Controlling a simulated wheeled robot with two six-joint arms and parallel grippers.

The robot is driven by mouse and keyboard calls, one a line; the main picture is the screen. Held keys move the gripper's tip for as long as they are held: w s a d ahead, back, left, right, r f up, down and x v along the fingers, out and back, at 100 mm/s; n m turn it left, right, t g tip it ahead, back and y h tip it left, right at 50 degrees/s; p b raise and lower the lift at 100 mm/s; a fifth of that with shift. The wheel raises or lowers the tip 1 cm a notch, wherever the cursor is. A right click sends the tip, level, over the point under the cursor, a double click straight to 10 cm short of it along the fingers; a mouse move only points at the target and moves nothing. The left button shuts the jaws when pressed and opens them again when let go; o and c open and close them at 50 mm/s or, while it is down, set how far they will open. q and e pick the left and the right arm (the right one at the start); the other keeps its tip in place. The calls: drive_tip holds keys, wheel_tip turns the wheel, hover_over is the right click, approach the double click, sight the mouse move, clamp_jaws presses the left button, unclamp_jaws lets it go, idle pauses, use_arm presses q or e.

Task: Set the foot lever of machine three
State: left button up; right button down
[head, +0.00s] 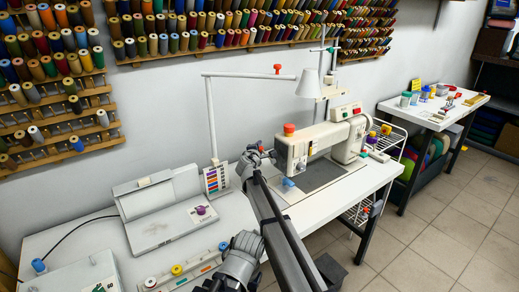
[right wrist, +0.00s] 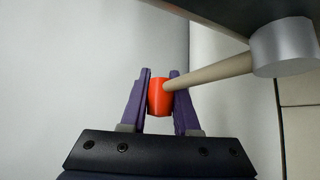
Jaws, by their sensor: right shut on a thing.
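A cream sewing machine (head: 325,142) stands on the white table at the middle right. In the right wrist view, a cream lever (right wrist: 215,73) runs from a silver round hub (right wrist: 283,46) to an orange-red knob (right wrist: 158,98). My right gripper (right wrist: 160,90) has its purple fingers shut on this knob, one on each side. In the head view my right gripper (head: 268,154) is small and partly hidden at the left end of the machine head. I cannot make out the lever there. My left gripper is not visible.
A lamp (head: 311,84) arches over the machine. A grey flat device (head: 163,210) stands left, with spools in front (head: 177,269). Thread racks (head: 205,38) line the wall. A second table (head: 425,113) stands right. Tiled floor (head: 440,220) is open at the lower right.

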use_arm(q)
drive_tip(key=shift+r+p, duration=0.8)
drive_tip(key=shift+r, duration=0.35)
use_arm(e)
drive_tip(key=shift+s+d+r, duration=0.15)
drive_tip(key=shift+r, duration=1)
drive_tip(key=c, duration=0.7)
unclamp_jaws()
drive_tip(key=shift+o, duration=0.2)
drive_tip(key=shift+s, duration=0.1)
